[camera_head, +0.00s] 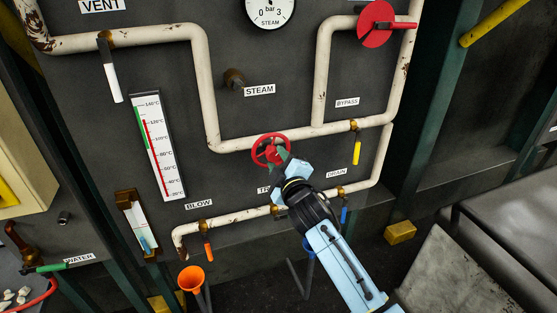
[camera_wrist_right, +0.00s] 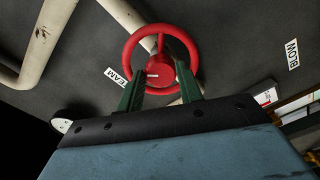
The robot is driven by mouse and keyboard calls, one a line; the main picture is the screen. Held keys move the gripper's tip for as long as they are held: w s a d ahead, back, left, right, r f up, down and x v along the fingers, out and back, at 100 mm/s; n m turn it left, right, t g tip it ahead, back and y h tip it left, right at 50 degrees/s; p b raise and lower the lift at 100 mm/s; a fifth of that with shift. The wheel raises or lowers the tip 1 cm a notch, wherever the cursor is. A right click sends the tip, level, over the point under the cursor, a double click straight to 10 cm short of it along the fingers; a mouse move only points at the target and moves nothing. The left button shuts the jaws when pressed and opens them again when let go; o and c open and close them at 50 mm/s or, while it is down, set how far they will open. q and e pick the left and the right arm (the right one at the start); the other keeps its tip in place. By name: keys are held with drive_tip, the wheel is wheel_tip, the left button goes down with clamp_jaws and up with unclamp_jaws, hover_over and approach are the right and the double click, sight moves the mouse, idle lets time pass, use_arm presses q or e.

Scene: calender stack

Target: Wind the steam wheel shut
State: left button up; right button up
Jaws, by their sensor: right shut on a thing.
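A red spoked hand wheel (camera_head: 270,150) sits at the white pipe, below the STEAM label (camera_head: 259,90). It also shows in the right wrist view (camera_wrist_right: 160,31), beside the partly hidden STEAM label (camera_wrist_right: 117,77). My right gripper (camera_head: 283,157) reaches it from the lower right, and part of the wheel is hidden behind it. In the right wrist view the two green fingers (camera_wrist_right: 158,85) are at the wheel on either side of its middle, shut on it with a gap between them. My left gripper is not in view.
A bare brown stub (camera_head: 234,78) stands out left of the STEAM label. A red disc with a handle (camera_head: 376,24) is above the BYPASS label (camera_head: 347,102). Yellow (camera_head: 357,152), blue (camera_head: 344,215) and orange (camera_head: 208,246) levers hang from the pipes near the arm.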

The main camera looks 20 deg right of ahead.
drive_tip(key=m+p, duration=0.1)
drive_tip(key=m, duration=0.3)
drive_tip(key=shift+m, duration=0.3)
drive_tip(key=shift+a+f+m+p, duration=0.1)
drive_tip(key=shift+m+p, duration=0.7)
drive_tip(key=shift+m, duration=1.5)
drive_tip(key=o, duration=1)
drive_tip(key=shift+s, duration=0.15)
drive_tip(key=s, duration=1.3)
drive_tip(key=shift+d, duration=0.25)
